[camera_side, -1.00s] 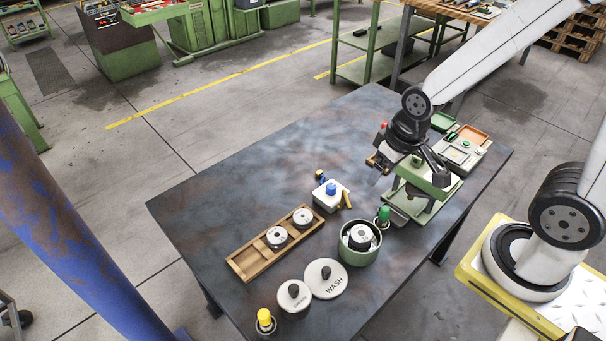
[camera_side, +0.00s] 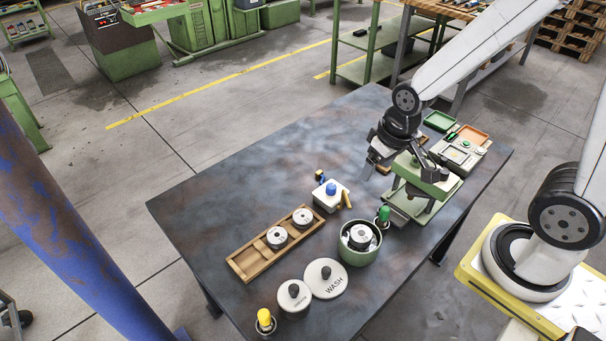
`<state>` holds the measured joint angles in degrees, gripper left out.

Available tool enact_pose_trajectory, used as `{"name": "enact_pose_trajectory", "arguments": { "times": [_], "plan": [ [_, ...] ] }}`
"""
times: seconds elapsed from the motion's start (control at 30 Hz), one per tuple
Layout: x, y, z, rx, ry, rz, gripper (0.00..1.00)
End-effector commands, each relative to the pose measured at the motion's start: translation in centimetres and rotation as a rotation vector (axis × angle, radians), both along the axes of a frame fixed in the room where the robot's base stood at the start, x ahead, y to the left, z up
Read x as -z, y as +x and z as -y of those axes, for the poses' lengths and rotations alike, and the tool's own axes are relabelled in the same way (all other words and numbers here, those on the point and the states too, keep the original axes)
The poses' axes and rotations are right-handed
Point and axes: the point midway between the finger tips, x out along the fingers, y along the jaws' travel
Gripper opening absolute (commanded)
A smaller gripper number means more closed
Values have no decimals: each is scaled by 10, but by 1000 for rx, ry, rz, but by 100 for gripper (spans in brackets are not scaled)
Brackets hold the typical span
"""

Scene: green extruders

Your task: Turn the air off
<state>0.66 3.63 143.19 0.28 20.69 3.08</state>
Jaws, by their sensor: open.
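A small white box with a blue knob (camera_side: 331,189) on top stands near the middle of the dark table; I cannot read the knob's setting. A brass-coloured piece (camera_side: 347,199) is at its right side and a small dark and yellow part (camera_side: 320,175) is behind it. My gripper (camera_side: 371,172) is open and appears empty. It hangs above the table, up and to the right of the blue knob and apart from it, beside the green press-like machine (camera_side: 432,174). The arm's end partly hides that machine.
A green pot (camera_side: 343,252) with metal discs, a green-capped bottle (camera_side: 384,214), a wooden tray (camera_side: 241,265) with discs, two round lids, one marked WASH (camera_side: 326,279), and a yellow-capped bottle (camera_side: 264,318) stand nearer. Small trays (camera_side: 470,136) lie far right. The table's left is clear.

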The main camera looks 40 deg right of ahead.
Motion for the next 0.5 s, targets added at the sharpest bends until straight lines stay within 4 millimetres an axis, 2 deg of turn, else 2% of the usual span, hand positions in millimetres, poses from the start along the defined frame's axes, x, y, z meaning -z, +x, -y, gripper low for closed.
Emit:
{"name": "enact_pose_trajectory", "arguments": {
  "times": [0.27, 0.5],
  "plan": [
    [19, 47, 12, 199, 39, -44, 81],
    [47, 90, 27, 400, 74, -85, 81]
  ]
}}
